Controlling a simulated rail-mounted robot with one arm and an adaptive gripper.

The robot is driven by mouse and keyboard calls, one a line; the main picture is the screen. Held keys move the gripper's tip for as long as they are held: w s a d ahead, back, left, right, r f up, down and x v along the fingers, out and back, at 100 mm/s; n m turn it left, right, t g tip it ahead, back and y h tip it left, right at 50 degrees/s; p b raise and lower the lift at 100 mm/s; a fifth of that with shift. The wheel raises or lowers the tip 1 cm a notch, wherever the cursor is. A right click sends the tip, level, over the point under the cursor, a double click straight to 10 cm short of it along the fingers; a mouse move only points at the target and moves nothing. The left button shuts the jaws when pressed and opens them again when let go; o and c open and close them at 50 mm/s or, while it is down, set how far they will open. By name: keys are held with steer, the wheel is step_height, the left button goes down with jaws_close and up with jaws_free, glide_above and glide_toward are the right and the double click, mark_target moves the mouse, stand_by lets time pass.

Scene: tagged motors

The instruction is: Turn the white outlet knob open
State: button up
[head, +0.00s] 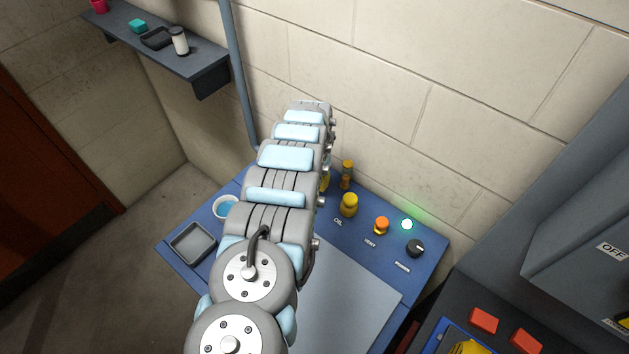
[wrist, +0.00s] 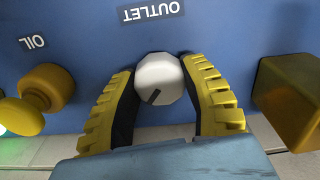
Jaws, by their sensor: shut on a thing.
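The white outlet knob (wrist: 160,78) shows in the wrist view on the blue panel (wrist: 90,25), just below an upside-down OUTLET label (wrist: 150,12). A dark mark on its face points to the lower left in that view. My gripper (wrist: 158,72) has its yellow ridged fingers on both sides of the knob and is shut on it. In the head view my arm hides the knob and nearly all of the gripper.
A yellow OIL knob (wrist: 45,88) and a yellow block (wrist: 288,95) flank the gripper. An orange VENT knob (head: 381,225), a black knob (head: 415,248) and a lit green lamp (head: 407,224) are to the right. A grey tray (head: 176,252) is at left.

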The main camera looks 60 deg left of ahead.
steer(key=m, duration=0.5)
steer(key=shift+f+m, duration=0.1)
steer(key=shift+m, duration=2.5)
steer(key=o, duration=1.3)
steer(key=shift+c, duration=0.2)
steer(key=shift+r, duration=0.7)
step_height(320, 180, up, 11)
steer(key=shift+f, duration=0.15)
